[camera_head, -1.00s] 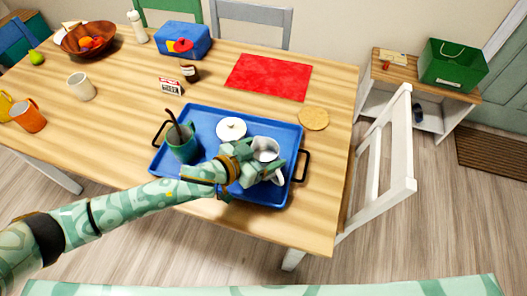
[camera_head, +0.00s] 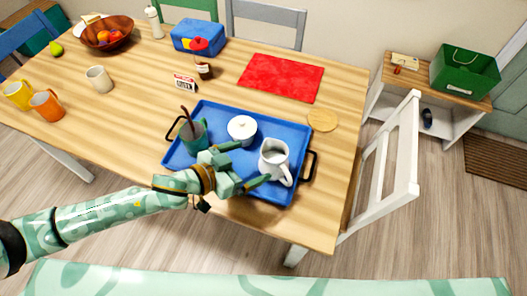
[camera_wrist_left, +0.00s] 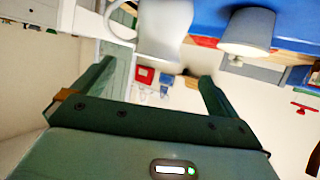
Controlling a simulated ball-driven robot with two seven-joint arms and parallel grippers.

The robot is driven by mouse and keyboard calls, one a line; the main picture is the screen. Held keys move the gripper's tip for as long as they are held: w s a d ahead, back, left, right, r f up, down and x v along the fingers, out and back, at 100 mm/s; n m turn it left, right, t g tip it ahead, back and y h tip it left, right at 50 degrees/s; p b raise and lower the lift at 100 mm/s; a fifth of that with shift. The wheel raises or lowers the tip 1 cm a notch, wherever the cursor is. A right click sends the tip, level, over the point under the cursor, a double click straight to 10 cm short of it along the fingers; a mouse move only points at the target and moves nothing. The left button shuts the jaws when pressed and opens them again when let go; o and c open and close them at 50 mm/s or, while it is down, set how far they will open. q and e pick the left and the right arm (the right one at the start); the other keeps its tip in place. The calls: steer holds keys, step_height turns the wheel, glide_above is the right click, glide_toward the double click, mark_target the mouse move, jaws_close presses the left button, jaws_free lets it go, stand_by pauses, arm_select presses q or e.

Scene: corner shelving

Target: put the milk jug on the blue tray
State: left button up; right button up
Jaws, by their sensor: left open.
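The white milk jug (camera_head: 273,157) stands upright on the right part of the blue tray (camera_head: 289,126), its handle towards the front right. My left gripper (camera_head: 254,163) is open and empty just left of the jug, its fingers pointing towards it and apart from its body. In the left wrist view the jug (camera_wrist_left: 165,28) shows partly, beyond the open fingers (camera_wrist_left: 155,72). The right gripper is not in view.
A white chair (camera_head: 401,165) stands right.

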arm_select(q)
steer(key=shift+v, duration=1.55)
steer(key=shift+d, duration=0.1)
